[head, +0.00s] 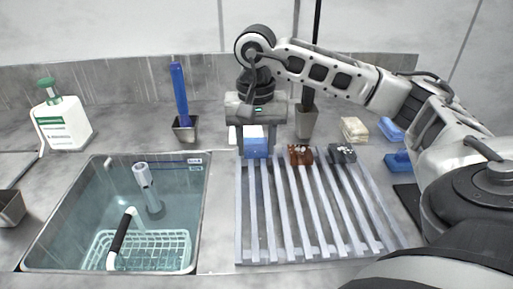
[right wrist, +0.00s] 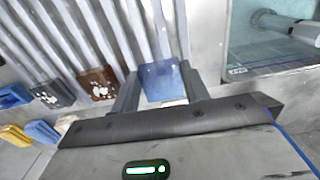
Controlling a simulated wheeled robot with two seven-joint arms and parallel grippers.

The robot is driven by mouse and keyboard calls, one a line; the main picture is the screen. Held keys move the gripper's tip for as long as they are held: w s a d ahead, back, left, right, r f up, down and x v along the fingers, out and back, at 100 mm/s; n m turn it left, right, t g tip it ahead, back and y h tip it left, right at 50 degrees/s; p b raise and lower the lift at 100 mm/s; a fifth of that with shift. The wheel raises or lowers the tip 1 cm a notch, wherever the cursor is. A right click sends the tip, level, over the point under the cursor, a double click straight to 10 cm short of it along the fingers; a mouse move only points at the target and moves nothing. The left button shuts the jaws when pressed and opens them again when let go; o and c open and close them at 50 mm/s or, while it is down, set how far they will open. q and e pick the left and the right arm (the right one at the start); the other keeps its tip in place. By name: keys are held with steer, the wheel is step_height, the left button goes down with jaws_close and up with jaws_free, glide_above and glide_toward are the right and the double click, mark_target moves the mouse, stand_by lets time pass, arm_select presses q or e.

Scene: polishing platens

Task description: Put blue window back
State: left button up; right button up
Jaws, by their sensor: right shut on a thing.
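The blue window (head: 256,147) is a small blue block at the back left end of the slatted grey rack (head: 316,253). My right gripper (head: 252,134) points down from above and is shut on it. In the right wrist view the blue window (right wrist: 162,82) sits between the two fingers of my right gripper (right wrist: 160,92). The rack's slats show just beyond it. I cannot tell whether its underside touches the rack. My left gripper is not in view.
A brown block (head: 301,154) and a dark grey block (head: 343,154) lie right of the blue window at the rack's back. A water-filled sink (head: 60,215) with a white basket is at left. A holder with a blue tool (head: 180,95) stands behind. Sponges (head: 354,129) lie back right.

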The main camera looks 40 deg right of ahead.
mark_target(257, 148)
steer(key=shift+f, duration=0.9)
steer(key=shift+f, duration=0.15)
steer(key=o, duration=1)
steer(key=shift+o, duration=0.2)
step_height(257, 148, up, 12)
steer(key=p, duration=0.2)
steer(key=shift+r, duration=0.2)
steer(key=shift+s, duration=0.1)
